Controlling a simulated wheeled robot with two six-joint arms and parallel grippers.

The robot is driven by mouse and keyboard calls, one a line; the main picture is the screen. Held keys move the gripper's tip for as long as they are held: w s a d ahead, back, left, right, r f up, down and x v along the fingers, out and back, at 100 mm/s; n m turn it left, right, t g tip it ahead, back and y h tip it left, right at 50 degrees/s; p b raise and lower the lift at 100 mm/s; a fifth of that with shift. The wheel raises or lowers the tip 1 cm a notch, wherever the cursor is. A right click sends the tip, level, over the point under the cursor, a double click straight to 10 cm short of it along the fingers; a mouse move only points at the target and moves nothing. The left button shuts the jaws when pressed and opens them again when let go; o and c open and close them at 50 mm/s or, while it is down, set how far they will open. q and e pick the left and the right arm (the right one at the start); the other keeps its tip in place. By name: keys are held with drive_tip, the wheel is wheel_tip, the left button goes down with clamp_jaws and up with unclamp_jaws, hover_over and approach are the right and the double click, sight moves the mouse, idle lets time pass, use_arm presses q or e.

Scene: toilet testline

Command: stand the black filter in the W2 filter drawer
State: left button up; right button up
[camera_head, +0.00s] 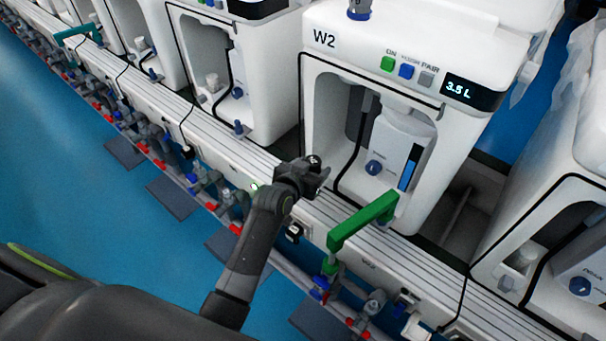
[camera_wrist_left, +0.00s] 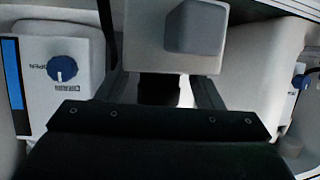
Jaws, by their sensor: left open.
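The W2 unit (camera_head: 410,65) is a white machine with an open front bay. A white module (camera_head: 398,140) with a blue knob (camera_head: 374,168) and a blue level strip sits in the bay. I cannot tell whether this is the filter drawer. My left gripper (camera_head: 320,178) is open in front of the bay's lower left. The left wrist view shows a blue knob (camera_wrist_left: 62,68) at left and a dark shape (camera_wrist_left: 160,88) between the fingers. I cannot tell whether that shape is the black filter; no filter is clearly identifiable. My right gripper is out of view.
A green handle (camera_head: 362,222) stands over the rail right of my left gripper. The ribbed rail (camera_head: 240,160) runs along the machines, with hoses and valves below. Similar white units stand on both sides. A dark gap (camera_head: 462,205) lies right of W2.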

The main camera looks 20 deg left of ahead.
use_arm(q)
drive_tip(key=p+v, duration=0.1)
drive_tip(key=v, duration=1.1)
drive_tip(key=shift+p, duration=0.3)
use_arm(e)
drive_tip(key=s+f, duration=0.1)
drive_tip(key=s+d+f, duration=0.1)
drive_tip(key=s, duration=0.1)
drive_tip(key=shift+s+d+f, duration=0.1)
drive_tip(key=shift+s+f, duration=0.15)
use_arm(q)
drive_tip(key=shift+d, duration=0.1)
